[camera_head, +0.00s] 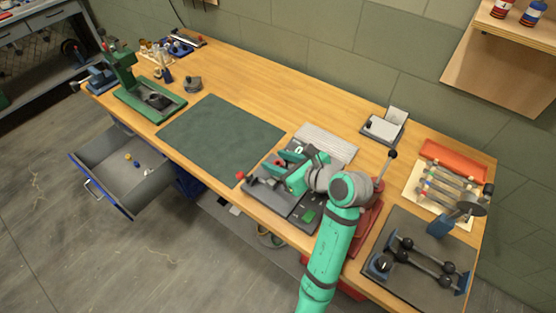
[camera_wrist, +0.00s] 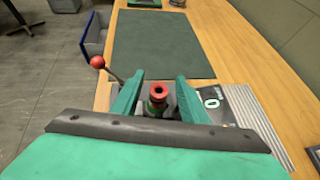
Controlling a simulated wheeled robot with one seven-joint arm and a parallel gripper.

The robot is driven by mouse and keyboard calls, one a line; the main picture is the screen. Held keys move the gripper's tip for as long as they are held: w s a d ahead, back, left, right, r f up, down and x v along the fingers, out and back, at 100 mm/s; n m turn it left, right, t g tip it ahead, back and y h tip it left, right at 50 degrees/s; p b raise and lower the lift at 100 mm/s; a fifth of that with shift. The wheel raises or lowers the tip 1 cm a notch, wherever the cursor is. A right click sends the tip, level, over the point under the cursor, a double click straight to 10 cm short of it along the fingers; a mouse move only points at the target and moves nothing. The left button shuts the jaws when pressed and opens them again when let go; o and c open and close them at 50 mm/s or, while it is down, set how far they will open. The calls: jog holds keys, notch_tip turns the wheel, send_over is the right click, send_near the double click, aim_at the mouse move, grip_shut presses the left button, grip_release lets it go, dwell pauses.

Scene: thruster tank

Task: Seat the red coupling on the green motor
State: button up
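The red coupling (camera_wrist: 159,90) shows in the wrist view as a red ring with a dark hole, upright between my fingers. Green (camera_wrist: 157,107), which looks like part of the green motor, shows directly below it. Whether the coupling is fully seated on it cannot be told. My gripper (camera_wrist: 160,88) has its two fingers apart, one on each side of the coupling, with gaps showing.
A red-knobbed lever (camera_head: 240,175) stands at the fixture's left, close to my fingers. A ribbed light plate (camera_head: 328,142) lies behind. A dark green mat (camera_head: 220,135) to the left is clear. An open drawer (camera_head: 125,175) juts out at the front left.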

jog(key=v, duration=1.1)
jog(key=shift+w, duration=0.1)
dwell(0.5)
